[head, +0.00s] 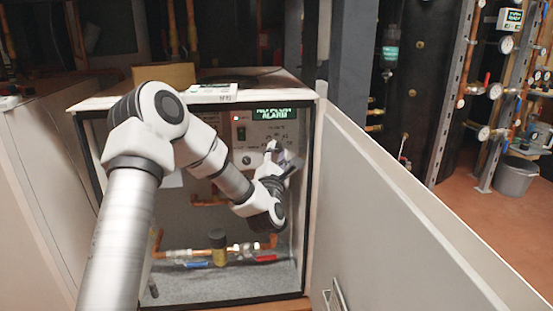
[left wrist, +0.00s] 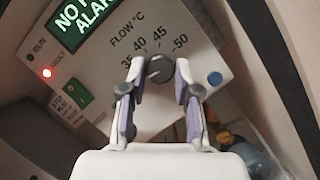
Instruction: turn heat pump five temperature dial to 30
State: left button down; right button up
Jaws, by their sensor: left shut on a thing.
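The dark round temperature dial (left wrist: 160,70) sits on the control panel (left wrist: 195,33) under the label "FLOW °C". The numbers 35, 40, 45 and 50 show around it; the lower end of the scale is hidden by a finger. My left gripper (left wrist: 158,74) has a fingertip on each side of the dial and is shut on it. In the head view, my left gripper (head: 280,156) is at the panel inside the open heat pump cabinet (head: 309,150) and covers the dial. The dial's pointer is hard to make out. My right gripper is not in view.
The open cabinet door (head: 400,220) stands to the right. Copper pipes with valves (head: 218,250) run below.

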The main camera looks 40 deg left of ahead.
pick_arm(q)
jog(key=shift+f, duration=0.1)
jog(key=c, duration=0.8)
grip_release()
jog(key=v, duration=1.2)
jog(key=shift+f, duration=0.1)
